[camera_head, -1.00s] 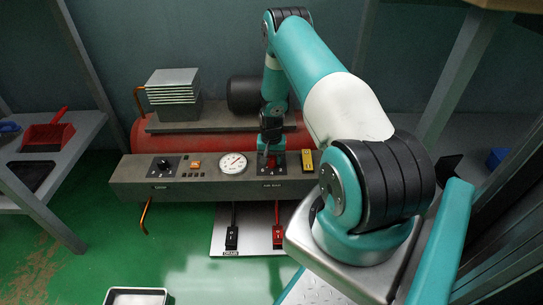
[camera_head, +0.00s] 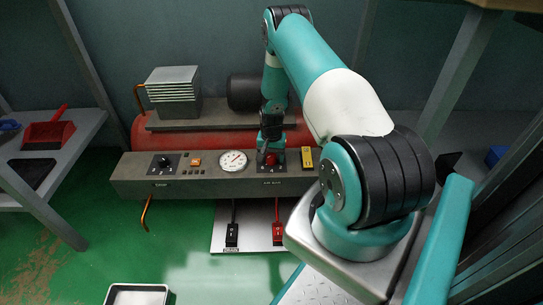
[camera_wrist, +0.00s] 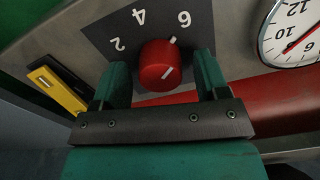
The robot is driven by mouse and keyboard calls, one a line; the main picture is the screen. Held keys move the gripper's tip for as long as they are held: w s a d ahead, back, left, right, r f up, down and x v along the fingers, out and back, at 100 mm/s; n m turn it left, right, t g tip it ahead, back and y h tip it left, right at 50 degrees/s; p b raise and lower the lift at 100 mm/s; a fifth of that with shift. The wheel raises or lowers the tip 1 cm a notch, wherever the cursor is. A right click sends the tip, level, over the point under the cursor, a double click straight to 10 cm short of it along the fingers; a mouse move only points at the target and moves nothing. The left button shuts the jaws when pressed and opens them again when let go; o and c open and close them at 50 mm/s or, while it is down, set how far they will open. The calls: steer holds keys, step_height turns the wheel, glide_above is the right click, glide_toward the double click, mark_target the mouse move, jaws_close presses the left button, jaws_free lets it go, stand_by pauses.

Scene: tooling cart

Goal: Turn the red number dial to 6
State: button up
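The red number dial (camera_wrist: 160,66) sits on a dark square plate with white numbers 2, 4 and 6 in the wrist view. Its white mark points up and right, toward the 6. The dial also shows in the head view (camera_head: 271,159), at the right part of the grey control panel (camera_head: 215,187). My gripper (camera_wrist: 161,63) is open, with one finger on either side of the dial in the picture. A gap shows between each finger and the dial. In the head view my gripper (camera_head: 270,144) is just above and behind the dial.
A round white gauge (camera_head: 233,161) is left of the dial, and a yellow part (camera_head: 307,157) is close on its right. A black knob (camera_head: 164,161) and an orange button (camera_head: 196,161) are farther left. Black (camera_head: 232,234) and red (camera_head: 278,234) levers hang below the panel.

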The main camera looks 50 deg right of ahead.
mark_target(272, 155)
step_height(272, 155, up, 17)
steer(key=p, duration=0.6)
steer(key=shift+r, duration=0.2)
